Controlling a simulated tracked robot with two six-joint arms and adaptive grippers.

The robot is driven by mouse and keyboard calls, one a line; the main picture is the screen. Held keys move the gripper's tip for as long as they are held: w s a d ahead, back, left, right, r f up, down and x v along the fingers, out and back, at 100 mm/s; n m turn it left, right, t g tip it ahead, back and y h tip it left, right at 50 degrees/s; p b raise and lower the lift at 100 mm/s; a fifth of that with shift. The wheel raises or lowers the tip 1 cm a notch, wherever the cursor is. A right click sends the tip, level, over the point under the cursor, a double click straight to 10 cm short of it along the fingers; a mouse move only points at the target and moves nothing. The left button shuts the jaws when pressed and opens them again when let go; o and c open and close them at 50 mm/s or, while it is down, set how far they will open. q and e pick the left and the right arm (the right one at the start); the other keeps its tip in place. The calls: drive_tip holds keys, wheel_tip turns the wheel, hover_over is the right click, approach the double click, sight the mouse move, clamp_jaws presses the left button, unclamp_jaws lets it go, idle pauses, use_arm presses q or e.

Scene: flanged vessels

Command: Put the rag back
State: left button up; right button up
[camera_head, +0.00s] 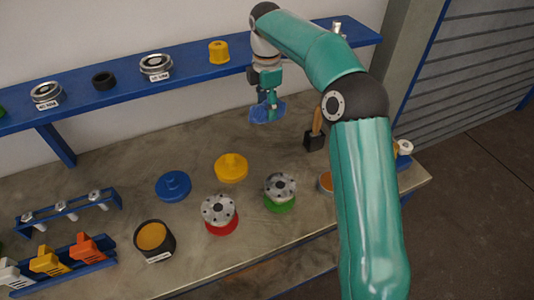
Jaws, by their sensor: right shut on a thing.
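The rag (267,112) is a crumpled blue cloth in the head view. My right gripper (268,98) points down and is shut on it, near the back of the workbench in front of the blue shelf. Whether the rag touches the bench cannot be told. My right arm comes in from the lower right and covers part of the bench. My left gripper is not in view.
A black holder with a wooden-handled tool (315,132) stands right of the rag. Yellow (231,168) and blue (173,186) caps, flanged vessels on red (219,213) and green (280,192) bases and a black tub (154,240) stand in front. The blue shelf (124,93) runs behind.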

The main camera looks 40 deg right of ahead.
sight(267, 158)
wheel_tip(267, 158, down, 18)
drive_tip(key=shift+r+p, duration=0.2)
drive_tip(key=shift+p, duration=0.45)
drive_tip(key=shift+f, duration=0.1)
drive_tip(key=o, duration=1.1)
wheel_tip(267, 158, up, 12)
drive_tip(key=shift+r+b, duration=0.1)
drive_tip(key=shift+b, duration=0.5)
